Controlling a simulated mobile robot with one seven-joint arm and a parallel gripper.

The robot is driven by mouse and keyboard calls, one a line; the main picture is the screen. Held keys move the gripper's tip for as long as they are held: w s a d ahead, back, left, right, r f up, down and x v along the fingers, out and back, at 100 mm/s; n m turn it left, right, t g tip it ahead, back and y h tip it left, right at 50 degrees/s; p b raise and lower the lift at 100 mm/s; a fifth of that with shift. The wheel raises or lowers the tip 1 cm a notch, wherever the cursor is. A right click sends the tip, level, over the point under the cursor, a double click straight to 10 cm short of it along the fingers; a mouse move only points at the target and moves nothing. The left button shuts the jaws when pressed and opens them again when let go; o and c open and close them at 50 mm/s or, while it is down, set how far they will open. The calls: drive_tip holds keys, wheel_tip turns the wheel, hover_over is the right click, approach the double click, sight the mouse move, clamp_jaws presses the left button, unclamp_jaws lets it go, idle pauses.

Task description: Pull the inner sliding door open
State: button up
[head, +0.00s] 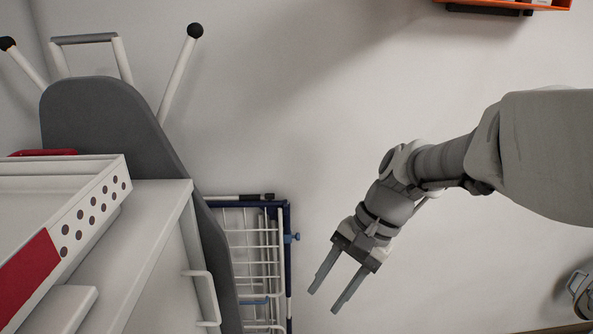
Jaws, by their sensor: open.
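A white cabinet-like unit (150,225) stands at the lower left, with a white bar handle (212,300) on its right-hand side. I cannot tell from this view whether that handle belongs to the inner sliding door, and no sliding door shows clearly. My gripper (325,301) is open and empty. Its two fingers point down and left, in front of the pale wall, to the right of the handle and apart from it.
A grey ironing board (95,115) leans behind the unit. A blue-framed wire rack (288,255) stands between the unit and my gripper. A white box with dark holes and a red panel (28,275) is at the left. An orange shelf (560,5) is at the top right.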

drive_tip(key=w+a+f+m+g+y+b, duration=0.2)
drive_tip(key=w+a+f+m+y+b, duration=0.25)
drive_tip(key=w+f+y, duration=0.2)
drive_tip(key=w+a+f+m+g+y+b, duration=0.2)
drive_tip(key=w+a+f+m+y+b, duration=0.1)
drive_tip(key=w+f+m+y+b, duration=0.25)
drive_tip(key=shift+n, duration=0.8)
drive_tip(key=b+x, duration=0.1)
drive_tip(key=x, duration=0.4)
drive_tip(key=w+f+b+x, duration=0.1)
drive_tip(key=x, duration=0.5)
drive_tip(key=w+b+x, duration=0.1)
drive_tip(key=b+x, duration=0.1)
drive_tip(key=x, duration=0.4)
drive_tip(key=shift+a+f, duration=0.15)
drive_tip(key=shift+a, duration=0.25)
drive_tip(key=shift+c, duration=0.2)
clamp_jaws()
